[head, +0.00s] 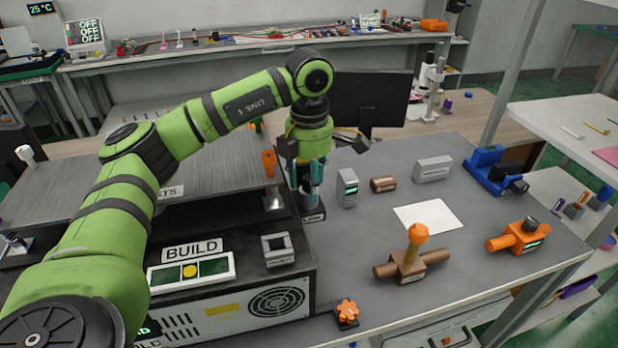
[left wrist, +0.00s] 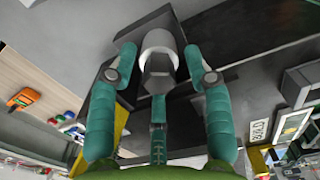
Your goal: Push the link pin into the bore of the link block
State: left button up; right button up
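The black link block (head: 313,216), with a label that seems to read LINK, stands at the table's left part beside the BUILD console. My left gripper (head: 310,202) points down right over it. The dark block (left wrist: 108,125) is behind the pin. The bore, and how deep the pin sits, are hidden. My right gripper is not in view.
A BUILD console (head: 195,268) and a grey socket block (head: 278,250) are left of the link block. A small grey device (head: 347,188) and a copper cylinder (head: 383,184) stand close on its right. An orange-knobbed lever fixture (head: 410,262) is farther right.

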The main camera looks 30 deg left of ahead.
aim_at(309, 177)
pick_arm(q)
jog(key=shift+a+r, duration=0.1)
jog(key=shift+w+r, duration=0.1)
jog(key=shift+r, duration=0.2)
notch_tip(309, 177, up, 11)
dwell(0.4)
dwell(0.5)
